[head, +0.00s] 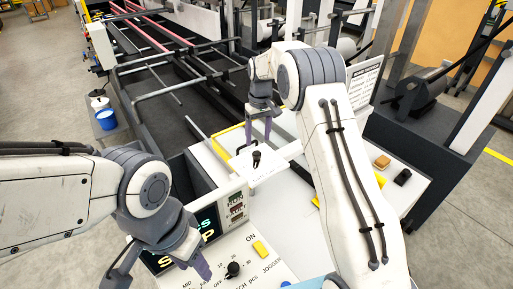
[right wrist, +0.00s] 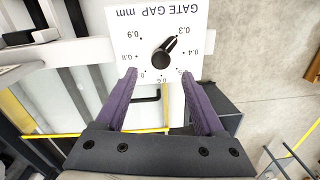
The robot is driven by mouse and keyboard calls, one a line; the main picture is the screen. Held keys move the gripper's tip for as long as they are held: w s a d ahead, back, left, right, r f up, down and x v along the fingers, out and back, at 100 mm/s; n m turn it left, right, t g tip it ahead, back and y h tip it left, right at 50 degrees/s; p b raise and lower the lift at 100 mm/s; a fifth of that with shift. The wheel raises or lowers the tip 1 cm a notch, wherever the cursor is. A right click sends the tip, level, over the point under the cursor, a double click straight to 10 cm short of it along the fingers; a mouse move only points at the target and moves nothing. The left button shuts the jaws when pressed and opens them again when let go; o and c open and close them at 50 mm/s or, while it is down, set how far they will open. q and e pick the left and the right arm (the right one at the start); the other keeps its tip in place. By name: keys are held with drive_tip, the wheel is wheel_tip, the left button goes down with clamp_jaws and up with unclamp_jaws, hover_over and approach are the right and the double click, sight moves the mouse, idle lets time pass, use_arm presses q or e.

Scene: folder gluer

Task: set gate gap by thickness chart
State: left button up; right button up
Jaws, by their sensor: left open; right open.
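The white gate gap plate (right wrist: 185,18) fills the top of the right wrist view, its lettering upside down. Its black knob (right wrist: 165,51) has its pointer towards the 0.3 mark. In the head view the knob (head: 256,158) stands on the plate below my right gripper (head: 260,137). That gripper is open; in the right wrist view its purple fingers (right wrist: 158,78) lie over the plate's lower edge, short of the knob, with nothing between them. The chart board (head: 362,82) stands right of my right arm, its text too small to read. My left gripper (head: 190,262) is open above the control panel.
The control panel (head: 217,272) has a black knob (head: 233,270), a yellow button (head: 261,249) and a partly hidden display. A tan block (head: 381,161) and a black object (head: 402,177) lie on the white table at right. Machine rails (head: 150,62) run behind.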

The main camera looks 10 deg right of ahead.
sight(257, 153)
wheel_tip(257, 153, down, 5)
drive_tip(key=shift+a+f+p, duration=0.15)
drive_tip(key=shift+p, duration=0.85)
drive_tip(key=shift+f, duration=0.55)
drive_tip(key=shift+c, duration=0.3)
drive_tip(key=c, duration=1)
drive_tip(key=shift+a, duration=0.2)
clamp_jaws()
drive_tip(key=shift+s+d, duration=0.1)
drive_tip(key=shift+d, duration=0.05)
